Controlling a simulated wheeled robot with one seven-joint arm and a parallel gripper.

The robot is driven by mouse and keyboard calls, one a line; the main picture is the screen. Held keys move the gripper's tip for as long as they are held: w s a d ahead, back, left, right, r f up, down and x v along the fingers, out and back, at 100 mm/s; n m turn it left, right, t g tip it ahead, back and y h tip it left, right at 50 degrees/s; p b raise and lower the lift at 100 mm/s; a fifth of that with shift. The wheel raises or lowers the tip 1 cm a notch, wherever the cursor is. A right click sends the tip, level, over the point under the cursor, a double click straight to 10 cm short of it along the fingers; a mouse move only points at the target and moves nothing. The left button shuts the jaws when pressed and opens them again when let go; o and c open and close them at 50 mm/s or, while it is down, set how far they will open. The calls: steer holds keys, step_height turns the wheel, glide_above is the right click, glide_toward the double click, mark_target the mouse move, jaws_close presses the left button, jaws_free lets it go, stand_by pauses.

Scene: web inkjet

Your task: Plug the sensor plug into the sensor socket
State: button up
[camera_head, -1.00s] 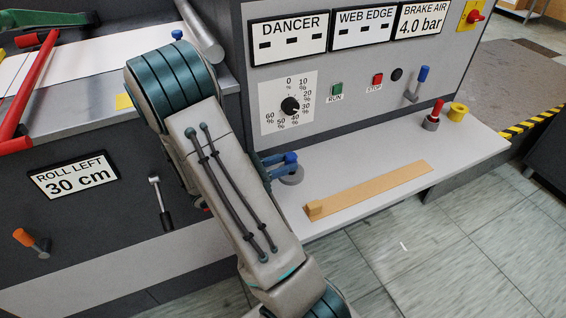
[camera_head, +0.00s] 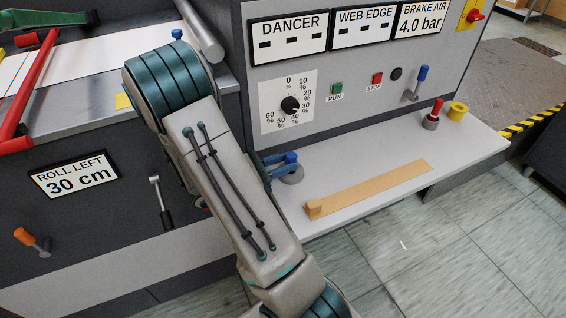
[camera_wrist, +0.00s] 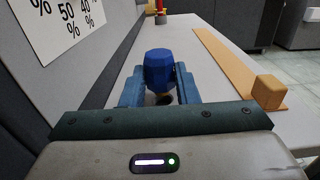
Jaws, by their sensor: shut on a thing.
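My gripper (camera_wrist: 158,88) is shut on a blue faceted knob-like piece (camera_wrist: 158,68), which stands roughly upright between the two blue fingers. This piece may be the sensor plug; no label names it. In the head view its blue top (camera_head: 290,157) shows beside my gripper (camera_head: 280,161), just above a round grey base (camera_head: 292,176) on the pale shelf. My arm and fingers hide part of it, and I cannot tell whether it is clear of the base. No sensor socket can be made out by label.
The pale shelf (camera_head: 370,205) bears an orange strip with a raised end block (camera_head: 314,209), a red-topped piece (camera_head: 432,118) and a yellow ring (camera_head: 457,111). The upright panel (camera_head: 350,60) behind carries a dial (camera_head: 290,105), buttons and a blue-handled lever (camera_head: 422,74).

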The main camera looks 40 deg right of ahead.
steer(key=shift+f+b, duration=0.6)
steer(key=shift+f, duration=0.4)
steer(key=o, duration=1)
steer(key=shift+o, duration=0.2)
steer(key=shift+r, duration=0.5)
step_height(320, 180, up, 3)
steer(key=shift+p, duration=0.55)
steer(key=s+d+r+b, duration=0.2)
steer(key=s+d+r, duration=0.3)
steer(key=s, duration=0.3)
steer(key=shift+r, duration=0.15)
